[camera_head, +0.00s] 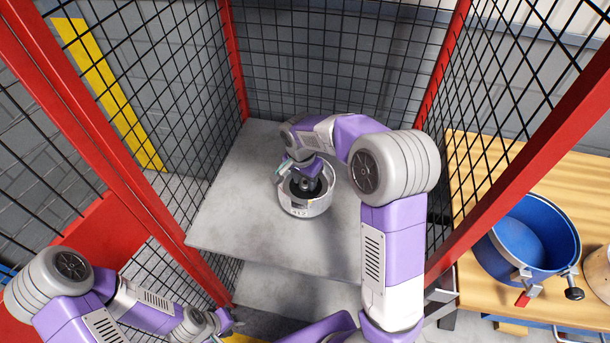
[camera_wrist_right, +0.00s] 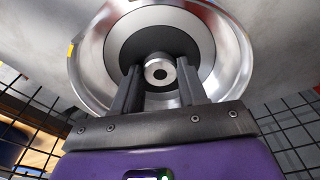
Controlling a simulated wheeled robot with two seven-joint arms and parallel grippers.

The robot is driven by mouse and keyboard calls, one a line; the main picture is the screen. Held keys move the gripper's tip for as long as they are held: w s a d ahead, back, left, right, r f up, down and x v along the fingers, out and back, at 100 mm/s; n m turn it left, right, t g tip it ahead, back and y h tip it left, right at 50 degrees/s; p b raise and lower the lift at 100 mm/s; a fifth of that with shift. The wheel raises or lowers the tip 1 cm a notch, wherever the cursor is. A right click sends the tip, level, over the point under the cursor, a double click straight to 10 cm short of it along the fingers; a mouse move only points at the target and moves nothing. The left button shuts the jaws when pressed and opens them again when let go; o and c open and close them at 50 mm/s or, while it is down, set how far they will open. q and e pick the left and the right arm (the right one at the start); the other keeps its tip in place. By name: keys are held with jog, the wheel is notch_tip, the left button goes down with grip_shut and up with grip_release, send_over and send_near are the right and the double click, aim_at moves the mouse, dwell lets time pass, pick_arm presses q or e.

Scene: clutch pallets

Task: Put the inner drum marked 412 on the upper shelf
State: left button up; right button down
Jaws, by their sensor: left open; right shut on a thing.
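The inner drum (camera_head: 305,207) is a silvery round drum with dark markings on its front that look like 412. In the head view it stands upright on the grey upper shelf (camera_head: 230,225) inside the red-framed mesh cage. My right gripper (camera_head: 306,182) reaches down into it from above. In the right wrist view its two dark fingers (camera_wrist_right: 163,85) are shut on the central hub (camera_wrist_right: 158,70) of the drum, whose shiny rim (camera_wrist_right: 235,60) surrounds them. My left gripper (camera_head: 232,324) is open and low at the left, outside the shelf and away from the drum.
Black mesh walls (camera_head: 340,60) and red posts (camera_head: 233,60) enclose the shelf at the sides and back. A lower grey shelf (camera_head: 285,290) lies beneath. A wooden bench (camera_head: 560,185) with a blue drum (camera_head: 530,240) stands at the right. The shelf around the drum is clear.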

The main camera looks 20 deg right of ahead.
aim_at(304, 184)
jog(key=shift+w+f+b, duration=0.15)
jog(key=shift+f+b, duration=0.4)
jog(key=shift+f, duration=1.75)
jog(key=c, duration=1.1)
grip_release()
jog(key=shift+f, duration=0.3)
jog(key=o, duration=0.5)
jog(key=shift+r, duration=0.1)
jog(key=shift+r, duration=0.15)
jog(key=r+p, duration=0.1)
jog(key=r, duration=0.3)
jog(key=a+r, duration=0.1)
jog(key=r, duration=0.3)
jog(key=s+r+p, duration=0.1)
jog(key=r, duration=0.2)
jog(key=shift+a+r+p, duration=0.15)
jog(key=shift+r+p, duration=0.15)
jog(key=shift+r, duration=0.1)
